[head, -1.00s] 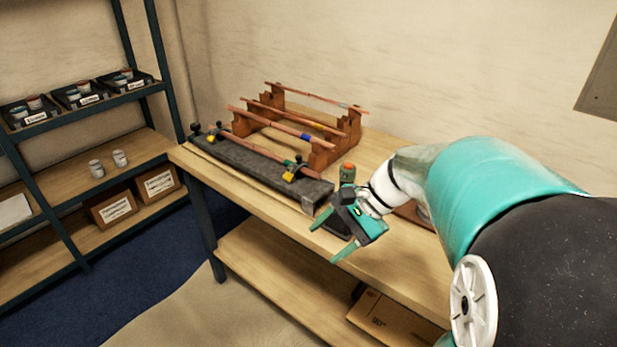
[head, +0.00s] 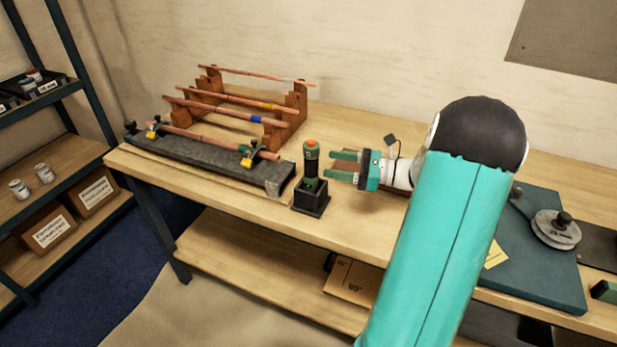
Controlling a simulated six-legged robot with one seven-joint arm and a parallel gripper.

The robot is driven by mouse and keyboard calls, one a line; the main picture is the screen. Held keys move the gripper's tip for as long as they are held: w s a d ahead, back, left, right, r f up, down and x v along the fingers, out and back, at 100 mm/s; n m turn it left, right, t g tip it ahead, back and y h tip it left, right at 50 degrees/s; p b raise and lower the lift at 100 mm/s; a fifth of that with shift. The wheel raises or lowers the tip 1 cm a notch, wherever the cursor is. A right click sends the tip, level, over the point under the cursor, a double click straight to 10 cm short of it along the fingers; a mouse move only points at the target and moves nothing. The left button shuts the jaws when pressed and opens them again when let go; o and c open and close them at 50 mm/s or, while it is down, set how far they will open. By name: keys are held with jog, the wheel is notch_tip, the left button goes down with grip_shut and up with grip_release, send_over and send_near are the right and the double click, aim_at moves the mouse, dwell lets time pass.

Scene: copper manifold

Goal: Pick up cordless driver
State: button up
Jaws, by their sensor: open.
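The cordless driver (head: 311,158) appears to be the upright dark green tool with an orange top, standing in a black square holder (head: 311,203) on the workbench. My gripper (head: 343,166) is open and empty, just to the right of the driver. Its two teal fingers point left toward the driver, with a small gap in the picture. I cannot tell the exact depth between the fingertips and the driver. The driver's lower end is hidden inside the holder.
A dark grey block (head: 210,160) with clamps and a copper pipe lies left of the driver. Behind it, wooden racks (head: 276,135) hold copper pipes. A teal mat (head: 545,275) with a round metal tool (head: 556,229) lies right of my arm. Shelves stand at far left.

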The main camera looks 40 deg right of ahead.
jog(key=x, duration=0.3)
jog(key=shift+w+a, duration=0.25)
jog(key=shift+a, duration=0.05)
jog(key=x, duration=0.5)
jog(key=shift+w+d, duration=0.15)
jog(key=shift+d, duration=0.05)
jog(key=c, duration=1.2)
jog(key=shift+o, duration=0.2)
notch_tip(320, 180, up, 19)
dwell(0.5)
